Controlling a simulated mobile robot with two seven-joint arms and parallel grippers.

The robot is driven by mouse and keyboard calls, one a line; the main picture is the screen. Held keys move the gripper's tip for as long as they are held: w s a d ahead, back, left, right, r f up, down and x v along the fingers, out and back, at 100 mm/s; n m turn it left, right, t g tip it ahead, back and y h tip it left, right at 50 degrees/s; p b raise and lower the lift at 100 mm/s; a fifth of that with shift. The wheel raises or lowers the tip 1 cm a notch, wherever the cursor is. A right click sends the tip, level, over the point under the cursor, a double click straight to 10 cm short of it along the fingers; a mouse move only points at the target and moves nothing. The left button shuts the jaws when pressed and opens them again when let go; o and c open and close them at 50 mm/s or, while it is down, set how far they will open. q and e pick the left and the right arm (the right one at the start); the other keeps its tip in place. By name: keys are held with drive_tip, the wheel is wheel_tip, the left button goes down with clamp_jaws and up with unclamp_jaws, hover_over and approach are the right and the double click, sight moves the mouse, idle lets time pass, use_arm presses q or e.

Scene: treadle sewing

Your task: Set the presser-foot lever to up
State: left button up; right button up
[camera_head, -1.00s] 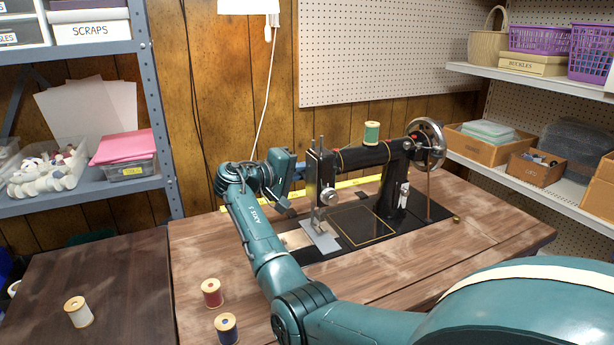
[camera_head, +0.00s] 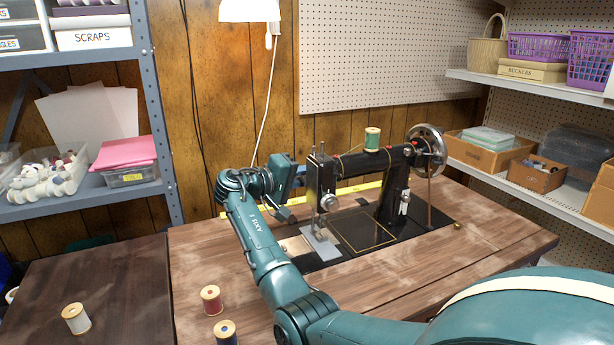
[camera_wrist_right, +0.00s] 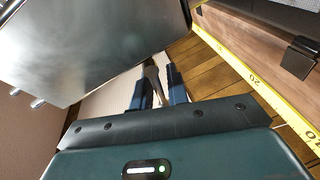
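The black sewing machine (camera_head: 397,190) stands on the wooden table, with its needle end and silver face plate towards the left. My right arm reaches in from the lower right, and my right gripper (camera_head: 298,172) is behind and left of the machine's head. In the right wrist view the two dark blue fingers (camera_wrist_right: 157,90) are apart. A thin dark lever-like piece (camera_wrist_right: 153,82), probably the presser-foot lever, shows between them; I cannot tell whether they touch it. The face plate (camera_wrist_right: 95,45) is close at upper left. My left gripper is not in view.
A green thread spool (camera_head: 372,138) stands on top of the machine. A yellow tape measure (camera_wrist_right: 245,75) lies along the table's back edge. Red (camera_head: 211,299) and blue (camera_head: 226,333) spools stand at the front left.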

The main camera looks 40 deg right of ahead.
drive_tip(key=a+r+p, duration=0.1)
drive_tip(key=a+r, duration=0.1)
drive_tip(key=a, duration=1.1)
drive_tip(key=shift+w, duration=0.45)
